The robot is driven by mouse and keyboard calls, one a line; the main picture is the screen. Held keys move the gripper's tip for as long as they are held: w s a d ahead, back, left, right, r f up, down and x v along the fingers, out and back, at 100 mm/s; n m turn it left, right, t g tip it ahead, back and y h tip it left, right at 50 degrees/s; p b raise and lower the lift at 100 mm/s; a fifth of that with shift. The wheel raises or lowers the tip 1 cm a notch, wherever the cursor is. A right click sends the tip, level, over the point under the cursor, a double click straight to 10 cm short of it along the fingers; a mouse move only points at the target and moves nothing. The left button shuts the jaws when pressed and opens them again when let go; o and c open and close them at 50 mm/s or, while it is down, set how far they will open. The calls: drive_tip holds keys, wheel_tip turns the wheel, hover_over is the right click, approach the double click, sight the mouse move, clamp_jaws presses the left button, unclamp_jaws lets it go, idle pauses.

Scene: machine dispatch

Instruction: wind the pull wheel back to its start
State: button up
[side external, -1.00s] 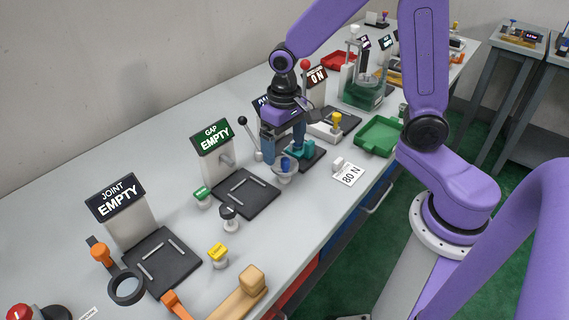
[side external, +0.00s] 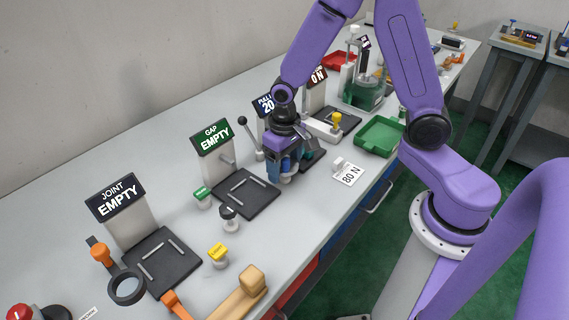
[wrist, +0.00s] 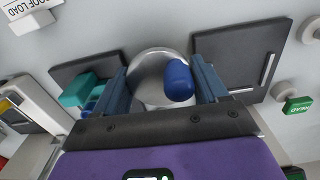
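The pull wheel (wrist: 148,65) is a silver disc with a blue knob (wrist: 180,80) standing on it, seen in the wrist view. My gripper (wrist: 160,85) is open, with one finger on each side of the knob. The right finger is close to the knob and the left is well apart from it; I cannot tell whether the right one touches. In the side view my gripper (side external: 286,172) is low over the wheel and hides most of it.
The gap station's dark plate (side external: 246,193) lies left of my gripper. A teal block (wrist: 78,90) stands on the other side in the wrist view. A lever with a black ball (side external: 243,120) rises behind. An "80 N" card (side external: 348,175) and green tray (side external: 380,136) lie right.

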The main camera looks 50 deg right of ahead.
drive_tip(key=c, duration=0.3)
drive_tip(key=shift+n, duration=0.3)
drive_tip(key=n, duration=0.4)
drive_tip(key=shift+n, duration=2.3)
drive_tip(key=o, duration=1)
